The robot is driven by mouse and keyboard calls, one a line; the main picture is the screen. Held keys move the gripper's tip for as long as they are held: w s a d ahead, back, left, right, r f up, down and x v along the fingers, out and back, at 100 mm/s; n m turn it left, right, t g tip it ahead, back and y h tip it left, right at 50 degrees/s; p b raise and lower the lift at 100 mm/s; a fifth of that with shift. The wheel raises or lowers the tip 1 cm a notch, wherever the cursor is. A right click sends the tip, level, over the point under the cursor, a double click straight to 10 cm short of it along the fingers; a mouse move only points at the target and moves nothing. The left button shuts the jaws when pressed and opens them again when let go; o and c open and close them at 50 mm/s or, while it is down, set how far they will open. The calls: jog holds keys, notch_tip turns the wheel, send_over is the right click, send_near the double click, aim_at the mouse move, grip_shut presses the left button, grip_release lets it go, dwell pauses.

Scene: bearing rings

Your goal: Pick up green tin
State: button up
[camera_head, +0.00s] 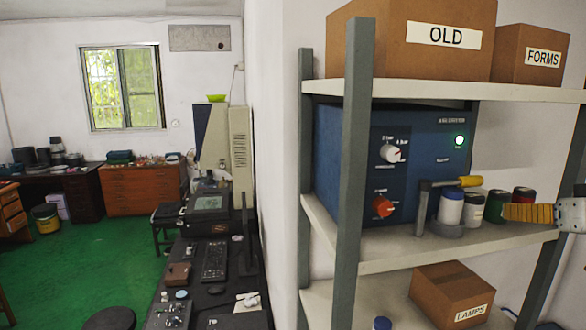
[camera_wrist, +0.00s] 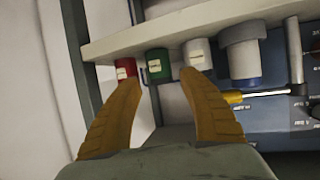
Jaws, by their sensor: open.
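The green tin (camera_head: 495,207) stands on the middle shelf, in a row between a white tin (camera_head: 473,209) and a red tin (camera_head: 523,194). My gripper (camera_head: 508,213) reaches in from the right with its orange fingers near the green tin and in front of the red tin. In the wrist view, which looks upside down, the green tin (camera_wrist: 158,66) lies just beyond the gap between the spread fingertips of my gripper (camera_wrist: 160,79). The red tin (camera_wrist: 125,71) is beyond the left fingertip and the white tin (camera_wrist: 197,56) beyond the right. The gripper looks empty.
A white and blue jar (camera_head: 451,208) and a tool with a yellow handle (camera_head: 470,182) are left of the tins. A blue analyzer box (camera_head: 440,150) stands behind. The grey shelf post (camera_head: 353,170) is at the left, and boxes sit above and below.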

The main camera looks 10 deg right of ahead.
aim_at(497, 210)
jog(key=x, duration=0.4)
jog(key=shift+w+d+f, duration=0.1)
jog(key=shift+w+d, duration=0.1)
jog(key=shift+w, duration=0.1)
jog(key=p+x, duration=0.1)
jog(key=x, duration=0.5)
jog(key=shift+f+p, duration=0.15)
jog(key=shift+p, duration=0.2)
jog(key=shift+s, duration=0.1)
jog(key=c, duration=0.9)
